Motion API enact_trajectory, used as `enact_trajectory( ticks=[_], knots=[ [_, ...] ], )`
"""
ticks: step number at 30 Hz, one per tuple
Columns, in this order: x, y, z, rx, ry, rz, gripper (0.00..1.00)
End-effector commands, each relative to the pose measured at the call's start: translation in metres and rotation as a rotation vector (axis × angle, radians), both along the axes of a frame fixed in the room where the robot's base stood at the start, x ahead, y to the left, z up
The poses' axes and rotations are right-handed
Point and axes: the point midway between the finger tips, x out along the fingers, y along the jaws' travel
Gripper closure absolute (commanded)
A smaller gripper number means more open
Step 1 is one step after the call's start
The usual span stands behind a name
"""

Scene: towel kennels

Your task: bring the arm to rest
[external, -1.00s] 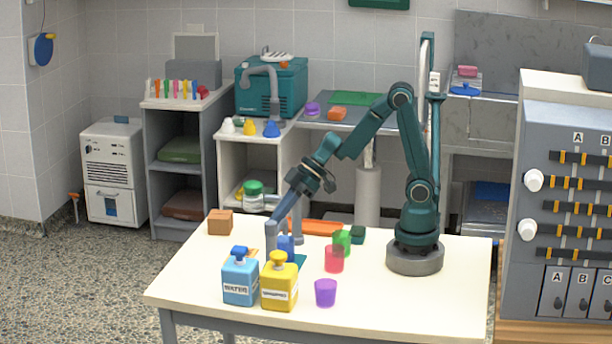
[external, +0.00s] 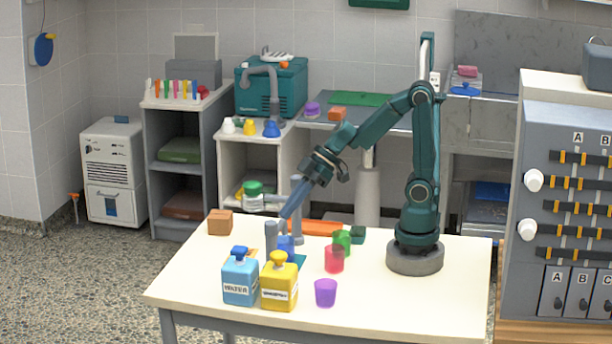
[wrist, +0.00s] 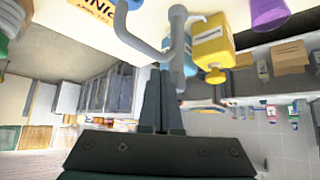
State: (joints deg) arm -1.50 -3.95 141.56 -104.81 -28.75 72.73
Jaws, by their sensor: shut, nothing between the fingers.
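My gripper (external: 284,215) is at the end of my raised, bent arm, above the left half of the cream table (external: 420,300). Its blue-grey fingers point down and left, beside a grey forked post stand (external: 297,215). In the wrist view my gripper's fingers (wrist: 158,75) lie together with nothing between them. The grey stand (wrist: 178,30) shows just past their tips; I cannot tell whether they touch it. A blue cup (external: 286,246) stands below the fingers.
A blue bottle (external: 240,282) and a yellow bottle (external: 279,285) stand at the front. Red (external: 334,260), green (external: 342,238) and purple (external: 325,292) cups stand right of them. A brown box (external: 220,222) sits at the back left. The table's right front is clear.

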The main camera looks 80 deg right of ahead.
Motion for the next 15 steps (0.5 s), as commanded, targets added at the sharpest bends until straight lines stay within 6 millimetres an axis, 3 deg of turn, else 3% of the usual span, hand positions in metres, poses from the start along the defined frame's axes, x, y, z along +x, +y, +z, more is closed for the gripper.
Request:
enact_trajectory(
  ticks=[9,15],
  knots=[
    [-0.025,-0.001,0.033,-0.001,-0.014,-0.005,1.00],
    [-0.035,-0.001,0.042,-0.003,-0.011,-0.005,1.00]
  ],
)
